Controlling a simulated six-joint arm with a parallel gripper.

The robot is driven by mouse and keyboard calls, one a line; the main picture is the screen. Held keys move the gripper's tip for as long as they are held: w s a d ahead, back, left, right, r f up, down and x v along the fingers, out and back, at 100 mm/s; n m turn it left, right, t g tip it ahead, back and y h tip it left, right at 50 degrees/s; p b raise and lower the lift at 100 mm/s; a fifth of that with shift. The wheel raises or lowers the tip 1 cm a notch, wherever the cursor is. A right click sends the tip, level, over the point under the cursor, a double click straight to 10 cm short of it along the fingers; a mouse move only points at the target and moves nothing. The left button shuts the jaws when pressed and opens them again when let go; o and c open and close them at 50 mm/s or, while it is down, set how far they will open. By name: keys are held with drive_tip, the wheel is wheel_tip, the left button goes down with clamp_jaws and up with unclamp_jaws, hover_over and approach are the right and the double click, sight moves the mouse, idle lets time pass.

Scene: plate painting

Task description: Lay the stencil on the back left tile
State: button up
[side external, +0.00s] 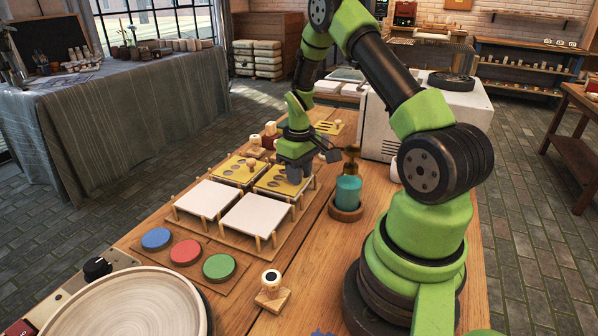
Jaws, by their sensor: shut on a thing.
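A yellow stencil with dark cut-outs (272,184) is at the back right of the tile rack, at about the height of the tiles. My gripper (294,176) points down over it and is shut on it; the jaws hide the part they hold. I cannot tell whether this stencil touches a tile. Two bare white tiles, the front left tile (207,198) and the front right tile (255,215), rest on wooden pegs.
Blue (156,238), red (185,252) and green (219,267) paint discs lie in front. A teal sponge cylinder (348,189) stands right of the rack. A wooden stamp (271,290) stands at the front. Another yellow stencil (328,127) lies behind my gripper.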

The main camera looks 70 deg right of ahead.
drive_tip(key=o, duration=0.9)
drive_tip(key=shift+f, duration=0.1)
drive_tip(key=a+r+t, duration=0.1)
drive_tip(key=a+r, duration=0.2)
drive_tip(key=r, duration=0.7)
drive_tip(key=a+r+t, duration=0.1)
drive_tip(key=a+r, duration=0.3)
drive_tip(key=r, duration=0.5)
drive_tip(key=s+a+r+t+y, duration=0.1)
drive_tip(key=s+a+r+t, duration=0.1)
drive_tip(key=s+a, duration=0.4)
drive_tip(key=s+a+r+m+t+y, duration=0.1)
drive_tip(key=s+a+r+t, duration=0.2)
drive_tip(key=a, duration=0.7)
drive_tip(key=s+r, duration=0.2)
drive_tip(key=s, duration=0.1)
